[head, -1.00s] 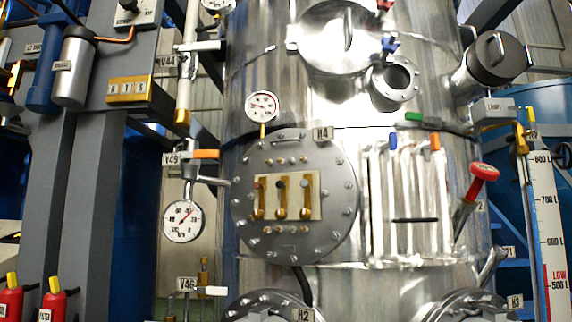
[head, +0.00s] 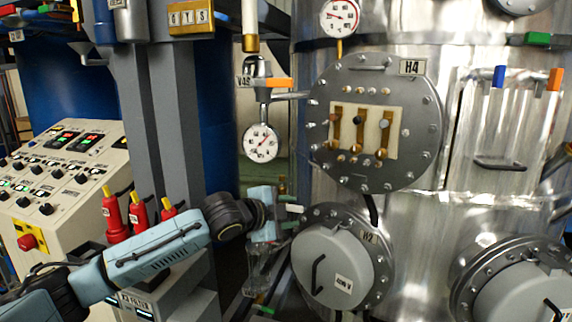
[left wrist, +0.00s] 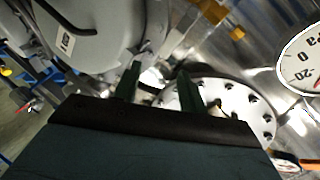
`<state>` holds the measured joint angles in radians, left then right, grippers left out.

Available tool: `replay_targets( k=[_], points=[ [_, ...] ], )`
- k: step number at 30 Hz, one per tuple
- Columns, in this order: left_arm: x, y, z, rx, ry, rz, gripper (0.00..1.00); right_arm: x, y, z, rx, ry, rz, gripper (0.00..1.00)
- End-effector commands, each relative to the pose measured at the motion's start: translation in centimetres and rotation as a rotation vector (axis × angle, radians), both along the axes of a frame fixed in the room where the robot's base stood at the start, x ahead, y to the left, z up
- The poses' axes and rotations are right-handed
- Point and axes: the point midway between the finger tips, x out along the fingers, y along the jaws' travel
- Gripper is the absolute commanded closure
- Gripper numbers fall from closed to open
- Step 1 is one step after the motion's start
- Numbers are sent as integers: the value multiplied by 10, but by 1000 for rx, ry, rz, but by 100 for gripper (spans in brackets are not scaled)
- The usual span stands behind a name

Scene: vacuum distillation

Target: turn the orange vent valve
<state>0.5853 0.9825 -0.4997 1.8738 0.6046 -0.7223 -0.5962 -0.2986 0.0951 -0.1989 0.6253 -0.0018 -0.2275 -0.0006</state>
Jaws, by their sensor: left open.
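An orange lever handle (head: 280,83) sits on the valve tagged V49, above a small round gauge (head: 261,142), left of the steel vessel. A second orange handle (head: 555,79) stands upright at the vessel's upper right; I cannot tell by label which is the vent valve. My left gripper (head: 284,222) is below the V49 valve and gauge, beside the H2 hatch, apart from both orange handles. In the left wrist view its two dark green fingers (left wrist: 157,80) are spread with nothing held between them. A bit of orange (left wrist: 308,163) shows at that view's lower right. My right gripper is not in view.
The round H2 hatch (head: 340,268) and the bolted H4 plate (head: 425,125) protrude from the vessel near my left arm. A large gauge (left wrist: 305,60) fills the wrist view's right edge.

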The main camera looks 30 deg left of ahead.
Motion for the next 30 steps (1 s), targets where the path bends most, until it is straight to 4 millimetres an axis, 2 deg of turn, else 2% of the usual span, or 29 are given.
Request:
replay_targets(
  k=[1, 3, 6, 9, 12, 15, 20, 23, 30],
  points=[
    [-4, 4, 65, 72, -68, -34, 58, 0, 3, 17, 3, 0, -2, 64],
    [-12, 12, 123, 154, -144, -65, 58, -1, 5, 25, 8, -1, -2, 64],
    [-25, 31, 189, 245, -239, -77, 58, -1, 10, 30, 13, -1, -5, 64],
    [-38, 50, 237, 304, -314, -69, 58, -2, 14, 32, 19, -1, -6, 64],
    [-48, 64, 267, 339, -364, -56, 58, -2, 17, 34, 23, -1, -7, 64],
    [-54, 71, 283, 356, -390, -49, 58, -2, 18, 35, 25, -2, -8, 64],
    [-45, 72, 288, 356, -399, -48, 58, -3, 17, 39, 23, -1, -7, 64],
    [-31, 68, 289, 355, -399, -49, 58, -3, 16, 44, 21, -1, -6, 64],
    [17, 61, 290, 353, -399, -48, 58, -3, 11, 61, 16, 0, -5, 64]
  ],
)
